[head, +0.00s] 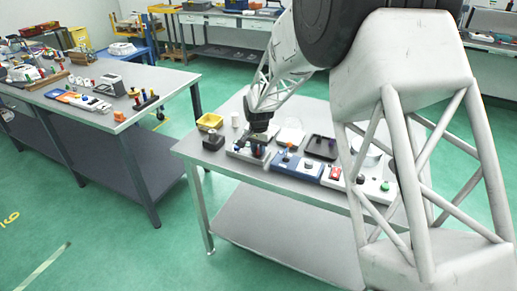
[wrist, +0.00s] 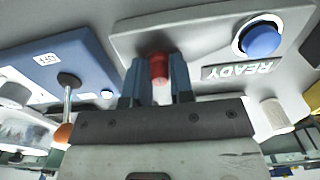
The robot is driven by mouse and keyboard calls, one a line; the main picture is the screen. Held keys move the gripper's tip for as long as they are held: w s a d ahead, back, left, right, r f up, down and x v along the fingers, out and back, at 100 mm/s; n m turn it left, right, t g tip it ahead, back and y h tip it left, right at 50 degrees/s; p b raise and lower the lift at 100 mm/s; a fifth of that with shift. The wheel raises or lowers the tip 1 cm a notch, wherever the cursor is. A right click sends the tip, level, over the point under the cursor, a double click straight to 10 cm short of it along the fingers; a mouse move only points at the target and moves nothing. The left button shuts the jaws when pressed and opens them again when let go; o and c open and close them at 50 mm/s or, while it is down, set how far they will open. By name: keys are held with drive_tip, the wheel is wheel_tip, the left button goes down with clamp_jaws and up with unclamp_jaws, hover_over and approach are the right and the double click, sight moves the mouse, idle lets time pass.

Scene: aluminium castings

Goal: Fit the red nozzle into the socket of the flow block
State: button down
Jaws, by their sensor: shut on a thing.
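My gripper (wrist: 155,88) is shut on the red nozzle (wrist: 158,68), which shows between its two blue fingers in the wrist view. The nozzle's far end points at a grey block (wrist: 190,35) with a blue button (wrist: 262,40) and a READY label, perhaps the flow block. No socket shows; I cannot tell whether the nozzle touches the block or sits in it. In the head view my gripper (head: 258,137) is low over the grey block (head: 235,151) at the left of the front row. The nozzle cannot be made out there.
A blue panel (wrist: 65,62) with an OFF label and an orange-tipped lever (wrist: 66,105) stands beside the grey block. Other panels line the front right.

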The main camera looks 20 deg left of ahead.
drive_tip(key=c, duration=1.1)
unclamp_jaws()
drive_tip(key=shift+s+d+f, duration=0.15)
drive_tip(key=shift+f, duration=0.8)
drive_tip(key=shift+o, duration=0.5)
drive_tip(key=shift+d, duration=0.15)
drive_tip(key=shift+f, duration=0.1)
drive_tip(key=shift+d, duration=0.1)
drive_tip(key=shift+c, duration=0.4)
drive_tip(key=shift+r, duration=0.3)
drive_tip(key=shift+o, duration=0.4)
wheel_tip(320, 180, up, 14)
drive_tip(key=shift+a, duration=0.35)
drive_tip(key=shift+f, duration=0.1)
